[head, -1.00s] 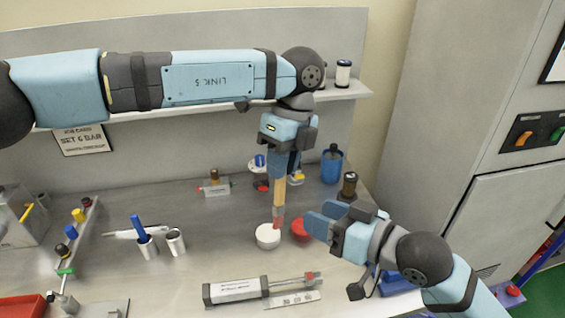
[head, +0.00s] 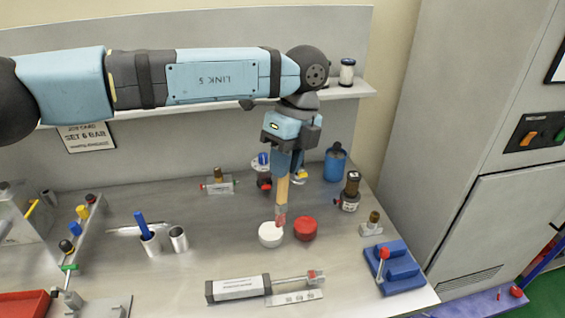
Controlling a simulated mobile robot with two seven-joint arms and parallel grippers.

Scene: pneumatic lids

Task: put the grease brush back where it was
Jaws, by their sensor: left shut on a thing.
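My left gripper (head: 286,168) points down over the bench and is shut on the grease brush (head: 282,197), which hangs upright with its wooden handle up. The brush's reddish lower end is at the white tub (head: 271,235); I cannot tell whether it is in the tub or just behind or above it. A round red lid or tub (head: 305,228) sits right beside the white one. A light cup (head: 178,239) looks empty, next to a white cup (head: 151,246) with a blue-handled thing in it. My right gripper is out of view.
A cylinder (head: 238,289) with a rod lies at the front. A blue block (head: 402,272) with a red-topped lever stands at the right. A blue bottle (head: 335,165) and brass-topped fittings stand behind. A rail with coloured knobs (head: 82,212) is at the left. The middle bench is fairly clear.

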